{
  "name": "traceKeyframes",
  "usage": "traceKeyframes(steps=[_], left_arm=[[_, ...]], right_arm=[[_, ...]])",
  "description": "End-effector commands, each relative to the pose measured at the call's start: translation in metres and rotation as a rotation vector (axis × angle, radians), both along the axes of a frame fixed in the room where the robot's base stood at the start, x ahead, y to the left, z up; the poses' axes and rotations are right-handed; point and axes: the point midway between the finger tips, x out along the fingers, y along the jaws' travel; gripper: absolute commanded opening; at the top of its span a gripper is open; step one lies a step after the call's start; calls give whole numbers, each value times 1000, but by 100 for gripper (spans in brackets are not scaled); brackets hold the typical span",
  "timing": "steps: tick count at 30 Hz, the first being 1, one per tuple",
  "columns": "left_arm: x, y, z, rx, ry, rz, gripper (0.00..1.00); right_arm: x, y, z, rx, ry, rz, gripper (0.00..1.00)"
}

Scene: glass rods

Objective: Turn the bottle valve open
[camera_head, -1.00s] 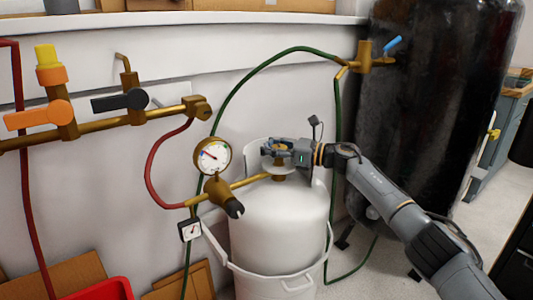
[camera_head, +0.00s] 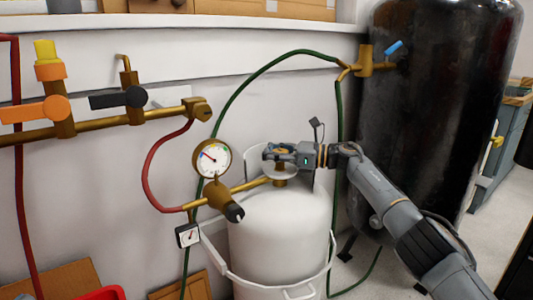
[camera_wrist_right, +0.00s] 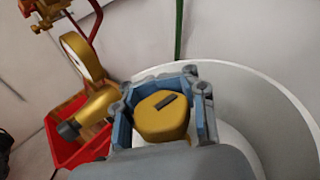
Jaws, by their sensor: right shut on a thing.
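The white gas bottle (camera_head: 275,235) stands upright against the wall, with a brass valve (camera_head: 280,181) at its top. My right gripper (camera_head: 272,153) reaches in from the right and is level over the bottle top. In the right wrist view, the gripper's blue-lined fingers (camera_wrist_right: 165,108) are shut around the yellow-gold valve knob (camera_wrist_right: 163,118), which has a dark mark on top. In the head view the fingers hide most of the knob. My left gripper is not in view.
A pressure gauge (camera_head: 212,158) and brass regulator (camera_head: 220,198) stick out left of the valve. A green hose (camera_head: 245,72) arches behind the bottle to a brass fitting (camera_head: 364,62). A black tank (camera_head: 430,110) stands right. Pipes with orange (camera_head: 35,109) and black levers (camera_head: 118,98) line the wall.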

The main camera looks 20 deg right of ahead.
Motion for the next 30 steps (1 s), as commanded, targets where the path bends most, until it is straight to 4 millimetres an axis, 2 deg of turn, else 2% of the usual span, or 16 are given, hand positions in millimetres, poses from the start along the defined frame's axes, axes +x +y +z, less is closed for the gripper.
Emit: traceKeyframes(steps=[8,9,12,23,26,30], left_arm=[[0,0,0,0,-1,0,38],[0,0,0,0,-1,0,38],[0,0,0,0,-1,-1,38],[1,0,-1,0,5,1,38],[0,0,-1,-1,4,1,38],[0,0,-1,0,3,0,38]], right_arm=[[0,0,-3,-3,4,1,0],[0,0,-2,-3,4,1,33],[0,0,-2,-2,2,1,51],[-2,-4,0,-1,0,-1,51],[-7,-14,0,-1,0,-3,51],[-20,-39,-1,-1,0,-4,51]])
